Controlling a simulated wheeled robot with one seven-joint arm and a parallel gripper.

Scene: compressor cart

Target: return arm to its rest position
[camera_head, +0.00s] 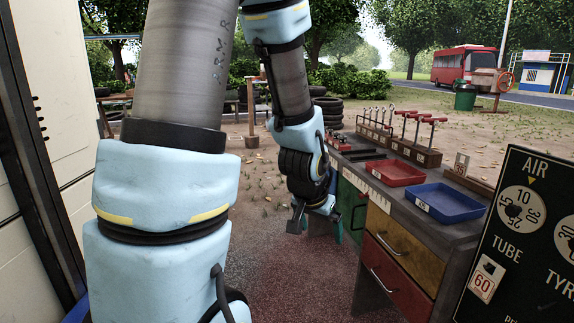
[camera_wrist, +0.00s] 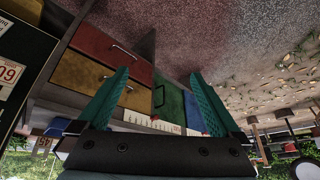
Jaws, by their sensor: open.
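My arm, with grey links and light blue joints, fills the left and middle of the head view. My gripper (camera_head: 318,220) hangs at its end, left of the workbench (camera_head: 447,228) and in front of its drawers, partly hidden behind my wrist. In the wrist view, the two teal fingers of my gripper (camera_wrist: 158,98) stand wide apart with nothing between them. The drawers and a green door show beyond the fingers, upside down. I cannot tell the exact gap between gripper and bench.
On the bench are a red tray (camera_head: 394,173), a blue tray (camera_head: 445,203) and racks of red-handled tools (camera_head: 418,137). A black AIR panel (camera_head: 520,245) stands at the right front. A pale cabinet (camera_head: 45,120) is close on the left. Open ground lies between cabinet and bench.

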